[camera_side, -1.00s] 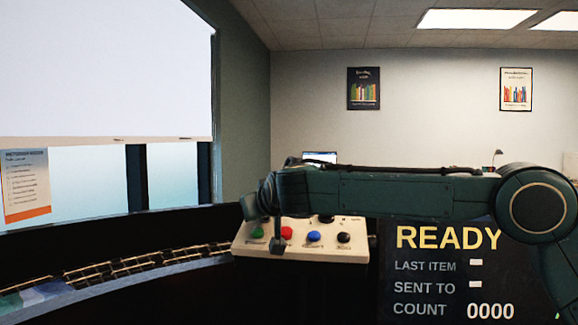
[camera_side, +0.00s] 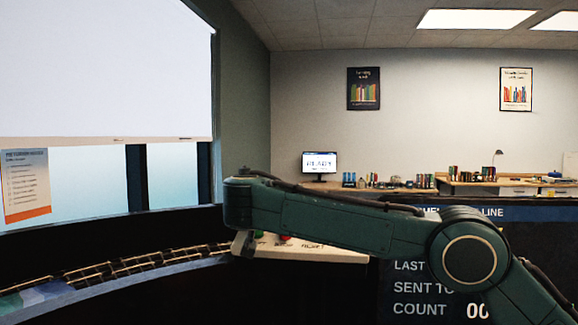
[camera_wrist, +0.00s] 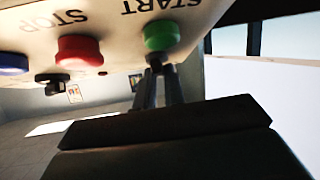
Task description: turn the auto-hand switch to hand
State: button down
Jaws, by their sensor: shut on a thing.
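A small dark switch knob (camera_wrist: 155,59) sits behind the green button. My gripper (camera_wrist: 162,72) is shut on this knob, with a finger on each side. Its label and pointer direction are hidden, so I cannot read AUTO or HAND. In the side view the fingers are hidden.
A curved roller track (camera_side: 140,262) leads to the panel's left side. A dark display board (camera_side: 420,285) stands at the right, partly covered by my arm.

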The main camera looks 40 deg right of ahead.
jog(key=shift+f+m+g+h, duration=0.1)
jog(key=shift+m+g+h, duration=0.2)
jog(key=shift+m, duration=0.3)
jog(key=c, duration=1.5)
grip_release()
jog(key=shift+s+a, duration=0.1)
jog(key=shift+v, duration=3.6)
